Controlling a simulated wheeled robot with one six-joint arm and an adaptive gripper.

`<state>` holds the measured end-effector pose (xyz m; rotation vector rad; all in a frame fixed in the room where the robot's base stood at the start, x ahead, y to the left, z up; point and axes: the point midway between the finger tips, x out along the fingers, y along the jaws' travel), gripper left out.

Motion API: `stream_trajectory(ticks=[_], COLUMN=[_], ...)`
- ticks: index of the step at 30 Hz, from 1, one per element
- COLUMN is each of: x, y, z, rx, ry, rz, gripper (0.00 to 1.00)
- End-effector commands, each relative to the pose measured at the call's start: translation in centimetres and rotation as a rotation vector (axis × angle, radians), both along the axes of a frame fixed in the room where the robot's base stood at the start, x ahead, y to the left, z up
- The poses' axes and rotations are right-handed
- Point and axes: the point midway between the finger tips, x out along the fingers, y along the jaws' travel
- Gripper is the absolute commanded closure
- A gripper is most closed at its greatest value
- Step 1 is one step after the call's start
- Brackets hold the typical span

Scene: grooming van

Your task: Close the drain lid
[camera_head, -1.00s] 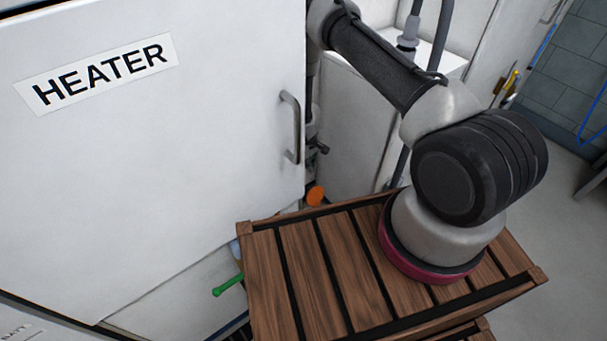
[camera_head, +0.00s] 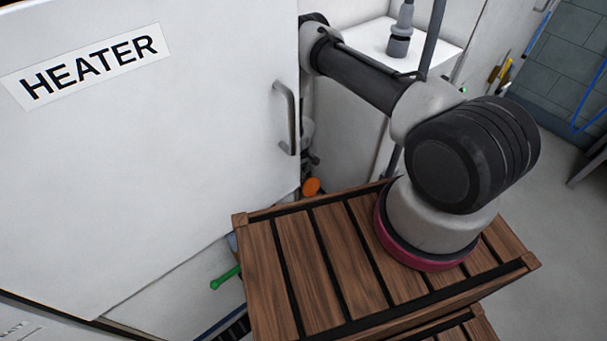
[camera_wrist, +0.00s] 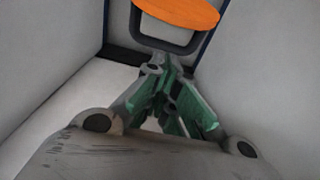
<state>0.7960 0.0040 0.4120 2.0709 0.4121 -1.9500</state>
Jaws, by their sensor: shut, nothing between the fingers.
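An orange round disc, probably the drain lid, shows at the top of the wrist view (camera_wrist: 178,10), cut off by the frame edge. A dark rounded frame (camera_wrist: 150,38) sits just below it. In the head view the small orange piece (camera_head: 311,187) shows low between the heater and a white cabinet. My gripper (camera_wrist: 162,72) is shut and empty, its green-padded fingers together just below the dark frame. I cannot tell whether the fingertips touch it. In the head view my gripper is mostly hidden behind the heater's edge.
The white heater (camera_head: 200,190) with its grey handle (camera_head: 287,118) stands close on the left. A white cabinet (camera_head: 345,110) bearing a grey fitting (camera_head: 400,40) is behind. A green rod (camera_head: 225,278) lies low beside my wooden-slatted base. Grey floor (camera_head: 565,220) is clear at the right.

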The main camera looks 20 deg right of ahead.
Motion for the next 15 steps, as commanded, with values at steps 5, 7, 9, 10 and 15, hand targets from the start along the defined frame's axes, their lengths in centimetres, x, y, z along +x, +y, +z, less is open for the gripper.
stream_trajectory(ticks=[5, 7, 9, 10, 15], x=[-1.3, -1.7, -2.0, -2.1, -2.4], y=[-0.5, -0.6, -0.8, -0.8, -0.9], z=[0.4, 0.5, 0.6, 0.6, 0.7], rx=[-0.001, 0.000, 0.000, 0.000, 0.000], ry=[0.002, 0.001, 0.001, 0.001, 0.001], rz=[-0.001, -0.001, 0.001, 0.000, 0.001], gripper=[1.00, 1.00, 1.00, 1.00, 1.00])
